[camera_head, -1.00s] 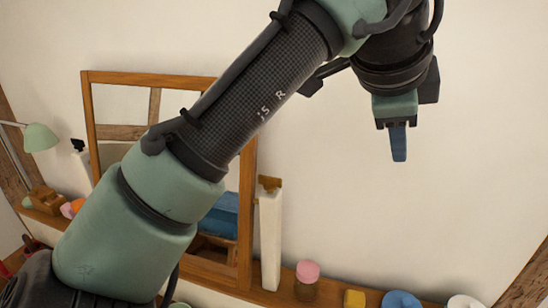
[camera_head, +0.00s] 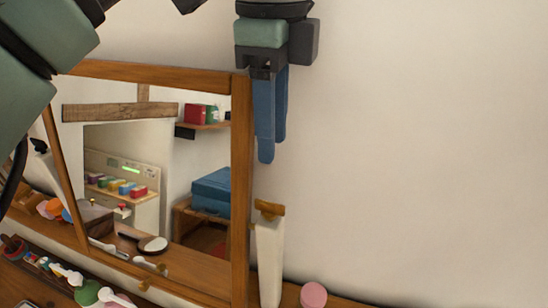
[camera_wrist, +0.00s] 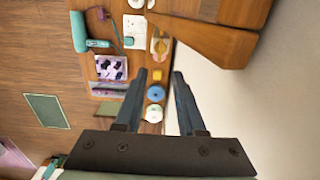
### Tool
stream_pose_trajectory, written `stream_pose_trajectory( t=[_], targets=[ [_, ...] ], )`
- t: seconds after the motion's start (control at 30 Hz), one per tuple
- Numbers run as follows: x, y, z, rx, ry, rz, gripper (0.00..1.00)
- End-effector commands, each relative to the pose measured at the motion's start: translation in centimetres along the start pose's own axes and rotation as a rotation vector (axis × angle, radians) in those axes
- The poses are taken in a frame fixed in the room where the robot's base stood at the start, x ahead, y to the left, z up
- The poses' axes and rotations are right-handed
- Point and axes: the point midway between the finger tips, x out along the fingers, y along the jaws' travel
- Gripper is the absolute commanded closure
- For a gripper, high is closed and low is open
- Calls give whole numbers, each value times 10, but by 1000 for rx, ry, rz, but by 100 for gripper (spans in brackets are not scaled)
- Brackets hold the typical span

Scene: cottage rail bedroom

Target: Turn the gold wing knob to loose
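The gold wing knob (camera_head: 269,208) sits on top of a white post (camera_head: 269,260) at the right side of the wood-framed mirror (camera_head: 241,180) in the head view. My gripper (camera_head: 273,150) points downward above the knob, with a clear gap between the fingertips and the knob. Its two blue fingers stand apart with nothing between them, as the wrist view (camera_wrist: 160,78) also shows. I cannot pick out the knob for certain in the wrist view.
A dark knob (camera_head: 40,146) tops another white post at the mirror's left. A pink-lidded jar (camera_head: 313,296) stands right of the gold knob's post. Brushes and small items lie at lower left. The wall area at right is clear.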

Motion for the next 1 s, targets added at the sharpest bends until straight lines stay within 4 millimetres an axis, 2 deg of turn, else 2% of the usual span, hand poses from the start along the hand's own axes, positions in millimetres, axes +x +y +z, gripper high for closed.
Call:
stream_pose_trajectory(
  t=[0.03, 0.2, 0.5, 0.7, 0.93, 0.97, 1.0],
  targets=[
    [14, 0, 0, 3, 4, 2, 61],
    [48, 0, -1, 3, 5, 1, 61],
    [94, 0, 0, -2, -1, -1, 61],
    [106, 0, 0, 0, 0, -2, 61],
    [107, 0, -1, 0, 0, -2, 61],
    [107, 0, -1, 0, 0, -2, 63],
    [107, 0, -1, 0, 0, -2, 70]
  ],
)
